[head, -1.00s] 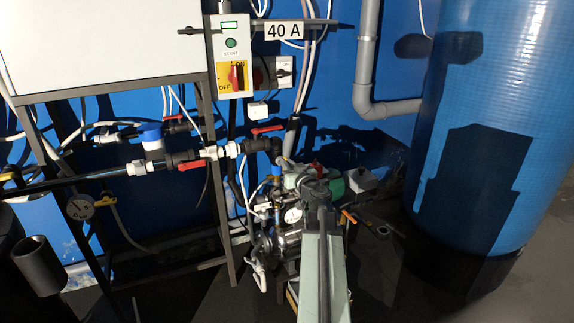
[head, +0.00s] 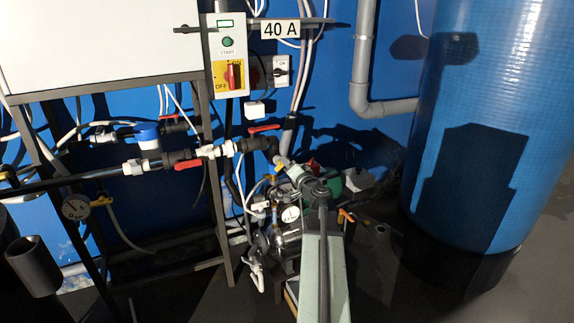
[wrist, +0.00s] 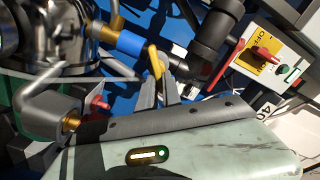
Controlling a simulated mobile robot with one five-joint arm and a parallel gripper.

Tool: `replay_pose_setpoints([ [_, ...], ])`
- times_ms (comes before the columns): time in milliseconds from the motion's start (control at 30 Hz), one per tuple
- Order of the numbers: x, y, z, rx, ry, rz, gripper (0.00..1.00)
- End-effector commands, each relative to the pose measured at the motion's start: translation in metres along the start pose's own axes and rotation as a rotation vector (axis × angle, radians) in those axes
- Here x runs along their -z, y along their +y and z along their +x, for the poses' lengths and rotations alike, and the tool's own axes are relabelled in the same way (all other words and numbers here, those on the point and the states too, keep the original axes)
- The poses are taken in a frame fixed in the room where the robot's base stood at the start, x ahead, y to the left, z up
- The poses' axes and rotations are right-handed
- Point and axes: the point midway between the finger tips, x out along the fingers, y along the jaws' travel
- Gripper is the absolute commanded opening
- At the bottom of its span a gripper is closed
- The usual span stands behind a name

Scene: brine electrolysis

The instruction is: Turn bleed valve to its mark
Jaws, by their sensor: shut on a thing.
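The bleed valve is a small valve with a blue body (wrist: 131,43) and a yellow lever (wrist: 154,60) in the wrist view. My gripper (wrist: 159,80) has its two grey fingers closed on the lower end of the yellow lever. In the head view the yellow lever (head: 281,166) shows small at the tip of my gripper (head: 284,163), above the pump. My arm hides part of the pump and pipes there. I cannot make out the valve's mark.
A black pipe elbow (wrist: 210,45) stands close right of my fingers. Red-handled valves (head: 187,165) and the switch box (head: 228,62) are to the left and above. A pressure gauge (head: 290,214) sits below. A large blue tank (head: 490,110) stands at right.

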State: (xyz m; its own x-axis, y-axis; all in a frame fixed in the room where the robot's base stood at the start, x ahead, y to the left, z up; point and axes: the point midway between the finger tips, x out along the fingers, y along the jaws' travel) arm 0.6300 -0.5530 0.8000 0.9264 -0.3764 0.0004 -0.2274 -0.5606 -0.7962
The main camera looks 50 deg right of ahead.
Motion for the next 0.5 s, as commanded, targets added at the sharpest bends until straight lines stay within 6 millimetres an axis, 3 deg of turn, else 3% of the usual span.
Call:
replay_pose_setpoints([
  [500,-0.0025,0.0092,-0.0013,-0.003,0.0,0.448,0.0],
])
